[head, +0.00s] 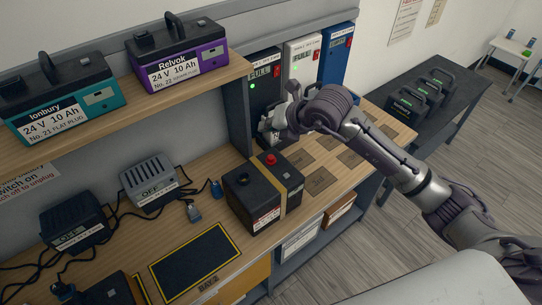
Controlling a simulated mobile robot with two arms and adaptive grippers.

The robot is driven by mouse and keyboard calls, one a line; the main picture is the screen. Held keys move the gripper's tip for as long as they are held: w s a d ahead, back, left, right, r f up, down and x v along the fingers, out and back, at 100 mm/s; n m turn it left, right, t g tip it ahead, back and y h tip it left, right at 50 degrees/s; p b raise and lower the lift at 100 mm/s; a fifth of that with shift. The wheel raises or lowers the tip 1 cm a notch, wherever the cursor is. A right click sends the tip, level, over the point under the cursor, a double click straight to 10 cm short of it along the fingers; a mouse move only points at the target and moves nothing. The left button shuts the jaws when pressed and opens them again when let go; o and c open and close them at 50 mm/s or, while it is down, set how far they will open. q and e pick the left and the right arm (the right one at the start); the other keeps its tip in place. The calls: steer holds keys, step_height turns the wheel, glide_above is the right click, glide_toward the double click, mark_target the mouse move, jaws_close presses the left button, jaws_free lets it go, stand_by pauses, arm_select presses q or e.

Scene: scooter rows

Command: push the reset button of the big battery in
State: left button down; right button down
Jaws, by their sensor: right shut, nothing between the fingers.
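A large black battery (263,195) with a tan strap stands upright on the wooden bench, near the middle of the view. A red round knob (271,159) sticks up from its top at the back, and a dark one (242,178) sits at the left of the top. I cannot tell for sure which part is the reset button. My right gripper (272,130) is shut and empty, above and behind the battery, in front of the wall units. It looks apart from the battery. My left gripper is not in view.
A shelf above holds a teal battery (62,98) and a purple battery (177,60). Black, white and blue units (303,62) stand at the back. Two chargers (149,181) with cables lie left. A yellow-edged black mat (195,261) is empty. A dark side table (447,108) stands right.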

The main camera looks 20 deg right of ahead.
mark_target(273, 158)
steer(key=shift+w+d+f+h, duration=0.1)
steer(key=shift+w+d+h, duration=0.15)
steer(key=shift+d+h, duration=0.5)
steer(key=shift+d+f+y, duration=0.1)
steer(key=shift+y, duration=0.15)
step_height(273, 158, down, 8)
steer(key=b, duration=0.5)
steer(key=shift+f+b, duration=0.3)
stand_by(0.7)
steer(key=shift+f+b, duration=0.4)
steer(key=shift+b, duration=0.15)
